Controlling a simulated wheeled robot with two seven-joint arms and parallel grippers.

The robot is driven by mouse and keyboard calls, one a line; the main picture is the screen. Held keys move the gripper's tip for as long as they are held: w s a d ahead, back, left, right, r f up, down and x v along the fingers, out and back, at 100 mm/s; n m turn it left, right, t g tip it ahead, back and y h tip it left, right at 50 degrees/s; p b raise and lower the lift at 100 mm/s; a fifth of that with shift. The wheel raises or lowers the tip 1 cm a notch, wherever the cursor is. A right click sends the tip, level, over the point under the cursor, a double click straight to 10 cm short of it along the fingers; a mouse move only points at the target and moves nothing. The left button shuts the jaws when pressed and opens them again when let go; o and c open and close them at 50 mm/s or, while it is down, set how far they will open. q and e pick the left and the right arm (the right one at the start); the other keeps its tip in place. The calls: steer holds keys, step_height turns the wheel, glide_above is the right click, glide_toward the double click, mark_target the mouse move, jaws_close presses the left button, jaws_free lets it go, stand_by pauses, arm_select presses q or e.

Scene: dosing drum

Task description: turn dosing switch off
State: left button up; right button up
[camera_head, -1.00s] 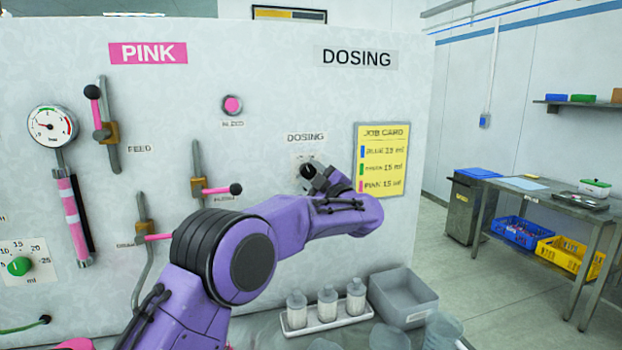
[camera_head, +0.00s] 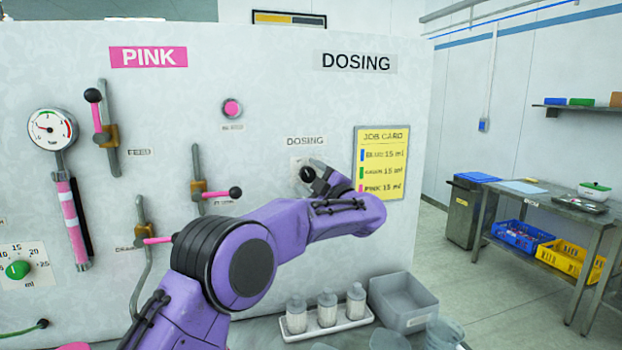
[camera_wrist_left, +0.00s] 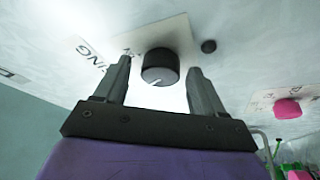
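The dosing switch is a round black knob (camera_head: 307,174) on a pale plate under the DOSING label on the white panel. In the left wrist view the knob (camera_wrist_left: 160,66) shows a white pointer line on its face. My left gripper (camera_head: 316,180) is at the knob in the head view. In the left wrist view its two fingers (camera_wrist_left: 158,80) are open, one on each side of the knob, with a gap on both sides. The fingertips are partly hidden in the head view by my own wrist. My right gripper is in neither view.
A yellow job card (camera_head: 382,163) hangs right of the switch. Pink-handled levers (camera_head: 235,192) stick out at left. Below, a white tray with several bottles (camera_head: 327,308) and a grey bin (camera_head: 404,300) stand on a surface. A steel table (camera_head: 545,190) is far right.

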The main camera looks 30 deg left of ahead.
arm_select(q)
steer(key=shift+d+f, duration=0.1)
steer(key=shift+d, duration=0.1)
steer(key=b+v, duration=0.4)
steer(key=v, duration=0.6)
